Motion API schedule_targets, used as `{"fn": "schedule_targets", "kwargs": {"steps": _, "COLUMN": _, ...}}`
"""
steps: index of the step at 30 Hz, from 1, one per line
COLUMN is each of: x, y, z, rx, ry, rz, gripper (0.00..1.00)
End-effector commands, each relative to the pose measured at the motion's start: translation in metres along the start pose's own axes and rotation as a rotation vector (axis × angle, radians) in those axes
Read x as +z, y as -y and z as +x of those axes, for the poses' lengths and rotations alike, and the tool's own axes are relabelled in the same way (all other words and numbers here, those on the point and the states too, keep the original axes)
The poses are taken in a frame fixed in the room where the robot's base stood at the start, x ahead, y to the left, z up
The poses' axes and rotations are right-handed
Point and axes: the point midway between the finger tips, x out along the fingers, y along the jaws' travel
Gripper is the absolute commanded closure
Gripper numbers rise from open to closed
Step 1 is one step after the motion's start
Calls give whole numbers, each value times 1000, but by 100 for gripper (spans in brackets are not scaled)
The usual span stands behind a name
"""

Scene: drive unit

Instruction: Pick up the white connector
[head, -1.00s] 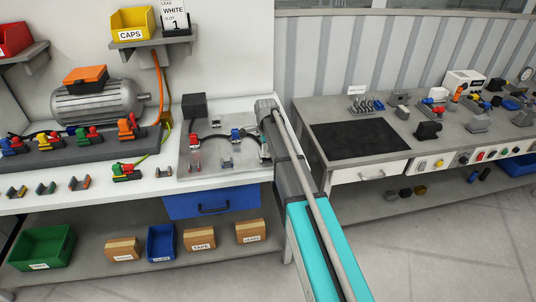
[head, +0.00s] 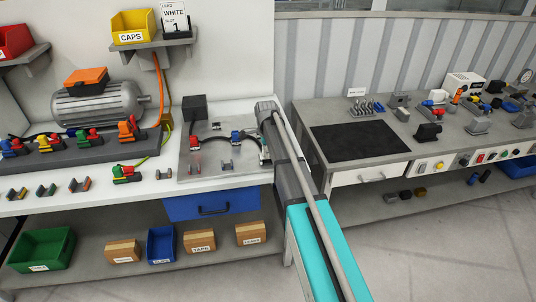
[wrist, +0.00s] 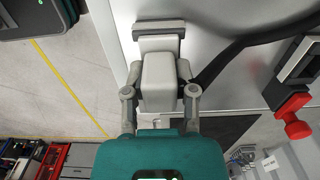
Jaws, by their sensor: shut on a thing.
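The white connector (wrist: 158,76) is a pale, rounded block in the middle of the wrist view, with a dark cable leaving its right side. My gripper (wrist: 159,70) has one grey finger on each side of it and is shut on it. The connector is in line with a grey holder (wrist: 158,27) on the metal plate; I cannot tell whether it is clear of that holder. In the head view my arm hides most of the gripper and the connector at the plate's right edge.
The metal plate (head: 197,170) carries a red connector (head: 194,142), a blue connector (head: 236,137) and small grey holders. A black box (head: 194,107) stands at its back left. A motor (head: 98,103) and a rack of coloured connectors stand to the left.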

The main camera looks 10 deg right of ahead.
Motion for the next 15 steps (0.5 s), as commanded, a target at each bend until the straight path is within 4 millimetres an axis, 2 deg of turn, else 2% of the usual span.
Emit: {"fn": "schedule_targets", "kwargs": {"steps": 15, "x": 0, "y": 0, "z": -4, "rx": 0, "ry": 0, "rz": 0, "gripper": 100}}
